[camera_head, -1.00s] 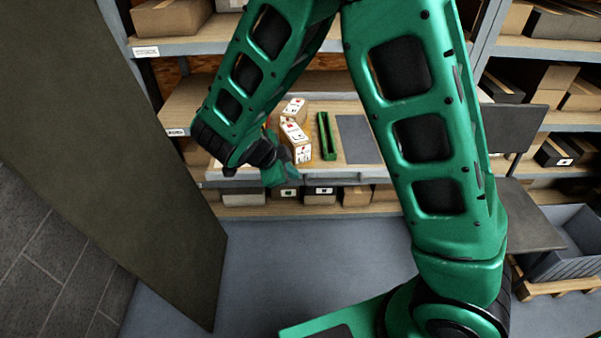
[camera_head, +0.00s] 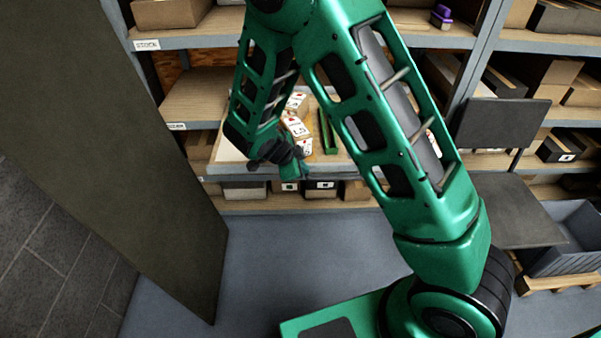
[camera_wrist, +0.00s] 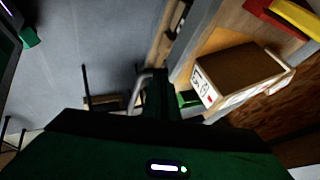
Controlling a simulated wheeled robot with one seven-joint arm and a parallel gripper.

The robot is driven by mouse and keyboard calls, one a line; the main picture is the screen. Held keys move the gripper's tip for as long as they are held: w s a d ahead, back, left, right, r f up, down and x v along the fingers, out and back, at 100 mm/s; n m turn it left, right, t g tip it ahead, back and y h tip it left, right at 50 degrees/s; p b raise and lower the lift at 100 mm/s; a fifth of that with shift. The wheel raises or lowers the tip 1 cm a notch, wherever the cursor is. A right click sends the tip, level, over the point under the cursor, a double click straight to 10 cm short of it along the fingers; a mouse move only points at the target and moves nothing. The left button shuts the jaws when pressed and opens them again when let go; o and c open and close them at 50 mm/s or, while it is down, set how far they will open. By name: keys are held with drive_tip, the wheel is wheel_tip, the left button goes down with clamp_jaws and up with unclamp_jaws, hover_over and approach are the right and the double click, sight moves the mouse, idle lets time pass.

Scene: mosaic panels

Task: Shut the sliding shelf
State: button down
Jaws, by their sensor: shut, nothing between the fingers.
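The sliding shelf (camera_head: 232,172) is a light wooden board with a grey front edge, at mid height in the rack. It stands out from the rack. Cartons with white labels (camera_head: 298,128) and a narrow green tray (camera_head: 328,132) are on it. My gripper (camera_head: 290,170) is at its front edge, low and left of centre; I cannot tell whether it touches. It is shut and empty. In the wrist view my gripper (camera_wrist: 165,98) is dark and mostly hidden by its own body. A labelled carton (camera_wrist: 240,73) is close to its right there.
Boxes (camera_head: 320,188) stand on a lower shelf underneath. A tall dark panel (camera_head: 150,180) stands at left. A dark seat-like plate (camera_head: 512,210) and a grey crate (camera_head: 570,240) are at right. Open grey floor (camera_head: 290,260) lies in front.

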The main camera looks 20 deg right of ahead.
drive_tip(key=shift+w+d, duration=0.1)
drive_tip(key=shift+w, duration=0.3)
